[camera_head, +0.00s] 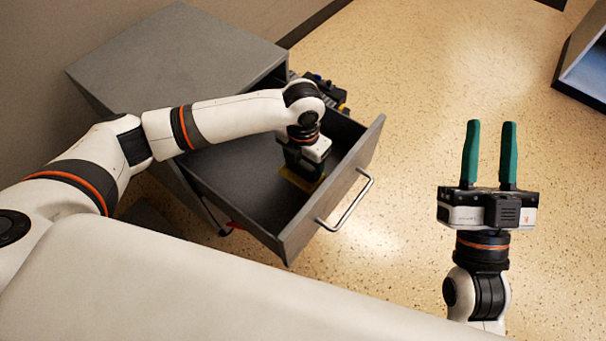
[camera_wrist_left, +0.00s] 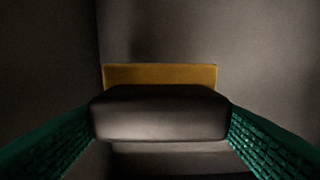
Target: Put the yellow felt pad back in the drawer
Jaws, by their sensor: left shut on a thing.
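The drawer (camera_head: 250,180) of the grey cabinet is pulled open, with a metal bar handle on its front. My left gripper (camera_head: 302,172) reaches down into the drawer, near its front panel. It is shut on the yellow felt pad (camera_head: 299,180), whose yellow edge shows low in the drawer. In the left wrist view the pad's yellow strip (camera_wrist_left: 160,75) lies beyond a dark grey block between the green fingers. I cannot tell whether the pad touches the drawer floor. My right gripper (camera_head: 490,126) is open and empty, right of the drawer over the floor.
The grey cabinet (camera_head: 175,60) stands against the wall at upper left. Several dark items (camera_head: 328,90) show just beyond the drawer's far side. A dark-edged grey unit (camera_head: 588,70) is at the right edge. The speckled floor (camera_head: 430,90) between is clear.

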